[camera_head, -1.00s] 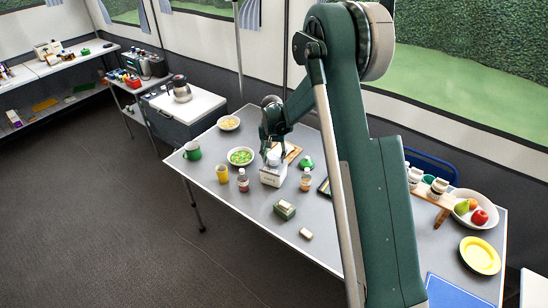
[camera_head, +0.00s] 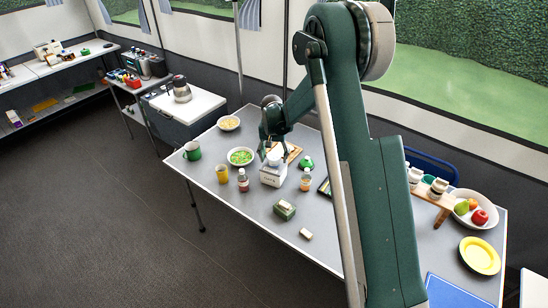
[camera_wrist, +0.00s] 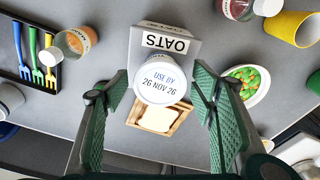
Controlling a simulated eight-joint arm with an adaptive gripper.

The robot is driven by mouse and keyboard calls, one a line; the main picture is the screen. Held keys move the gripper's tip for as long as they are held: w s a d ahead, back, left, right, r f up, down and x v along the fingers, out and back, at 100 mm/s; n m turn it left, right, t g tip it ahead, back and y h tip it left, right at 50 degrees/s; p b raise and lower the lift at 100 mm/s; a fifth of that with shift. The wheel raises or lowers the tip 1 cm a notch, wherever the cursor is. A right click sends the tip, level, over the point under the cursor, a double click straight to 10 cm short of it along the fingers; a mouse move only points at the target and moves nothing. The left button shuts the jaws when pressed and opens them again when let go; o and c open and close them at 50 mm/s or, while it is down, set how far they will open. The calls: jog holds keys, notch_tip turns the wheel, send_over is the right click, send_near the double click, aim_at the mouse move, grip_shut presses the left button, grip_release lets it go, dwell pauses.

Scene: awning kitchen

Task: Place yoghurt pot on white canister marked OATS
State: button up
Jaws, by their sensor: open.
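The yoghurt pot (camera_head: 274,158) is white, and its round lid (camera_wrist: 162,80) reads "USE BY 26 NOV 26" in the wrist view. It appears upright on top of the white canister (camera_head: 270,179), whose OATS label (camera_wrist: 166,43) shows beyond the lid. The contact between pot and canister is hidden in the wrist view. My gripper (camera_wrist: 160,92) is open, with one green finger on each side of the pot and a visible gap on both sides. In the head view my gripper (camera_head: 274,146) is at the pot, small and partly hidden.
A wooden tray (camera_wrist: 184,113) lies close by the canister. A black cutlery tray (camera_wrist: 42,76) is left in the wrist view.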

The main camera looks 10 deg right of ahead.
aim_at(274, 158)
notch_tip(274, 158, up, 12)
jog(key=s, duration=0.1)
jog(key=shift+s+a, duration=0.2)
jog(key=shift+a, duration=0.05)
jog(key=shift+f, duration=0.1)
dwell(0.4)
dwell(0.4)
jog(key=s+d+r+n+t, duration=0.1)
jog(key=s+d+r, duration=0.1)
jog(key=s+r, duration=0.85)
jog(key=s+d+r+n+t, duration=0.1)
jog(key=s+d+r+t, duration=0.15)
jog(key=s+r, duration=0.85)
jog(key=s+d+f+n+t, duration=0.1)
jog(key=s, duration=1.3)
jog(key=s+d+n+t, duration=0.1)
jog(key=s, duration=1.2)
jog(key=shift+s+d+f+y, duration=0.3)
jog(key=shift+s+d+f, duration=0.05)
jog(key=shift+f, duration=0.05)
